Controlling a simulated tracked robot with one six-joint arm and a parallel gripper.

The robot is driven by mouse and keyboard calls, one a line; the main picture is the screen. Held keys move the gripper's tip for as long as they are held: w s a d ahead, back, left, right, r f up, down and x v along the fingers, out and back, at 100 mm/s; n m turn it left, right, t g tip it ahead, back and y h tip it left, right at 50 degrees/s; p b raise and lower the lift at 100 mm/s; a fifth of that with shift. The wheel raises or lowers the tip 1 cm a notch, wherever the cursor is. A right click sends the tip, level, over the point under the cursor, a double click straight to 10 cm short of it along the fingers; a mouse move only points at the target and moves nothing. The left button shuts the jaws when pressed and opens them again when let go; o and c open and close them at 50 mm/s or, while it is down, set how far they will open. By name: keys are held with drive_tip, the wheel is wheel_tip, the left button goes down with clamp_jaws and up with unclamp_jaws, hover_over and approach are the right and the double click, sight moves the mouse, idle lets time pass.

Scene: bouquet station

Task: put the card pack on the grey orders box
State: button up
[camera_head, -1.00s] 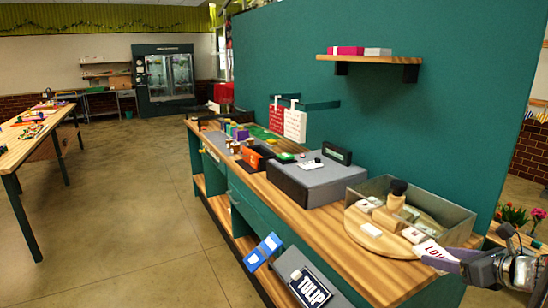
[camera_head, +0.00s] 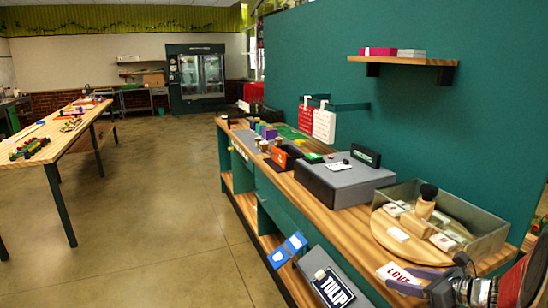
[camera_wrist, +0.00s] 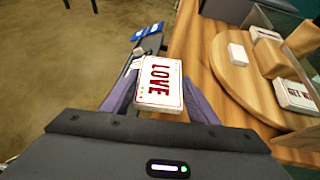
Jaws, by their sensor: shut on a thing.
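The card pack is white with red "LOVE" lettering (camera_head: 397,272); it also shows in the wrist view (camera_wrist: 160,82). My gripper (camera_head: 408,284) is shut on it, with the purple fingers on either side of the pack in the wrist view (camera_wrist: 160,100). The pack is at the near right end of the counter in the head view, apart from the box. The grey orders box (camera_head: 340,187) stands on the counter beyond and left of my gripper. A small white item lies on its top, and a dark green block stands at its back edge.
A shelf (camera_head: 405,61) juts out above.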

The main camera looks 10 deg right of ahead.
drive_tip(key=w+a+f+n+g+y, duration=0.1)
drive_tip(key=a+f+n, duration=0.1)
drive_tip(key=a+f, duration=0.3)
drive_tip(key=w+a+f+n+g+y, duration=0.1)
drive_tip(key=a+f, duration=0.4)
drive_tip(key=a, duration=0.7)
drive_tip(key=w+a+f+n+g+y, duration=0.1)
drive_tip(key=a+f+n+g+y, duration=0.1)
drive_tip(key=a+f, duration=0.3)
drive_tip(key=a+n+y, duration=0.1)
drive_tip(key=a, duration=0.3)
drive_tip(key=shift+w+a+f, duration=0.15)
drive_tip(key=shift+a+f, duration=0.15)
drive_tip(key=shift+a, duration=0.05)
drive_tip(key=shift+a+f, duration=0.1)
wheel_tip(320, 180, down, 7)
drive_tip(key=s+m+t+h, duration=0.2)
drive_tip(key=m+t+h, duration=0.1)
drive_tip(key=m+h, duration=0.1)
drive_tip(key=shift+m, duration=0.4)
drive_tip(key=shift+s, duration=0.1)
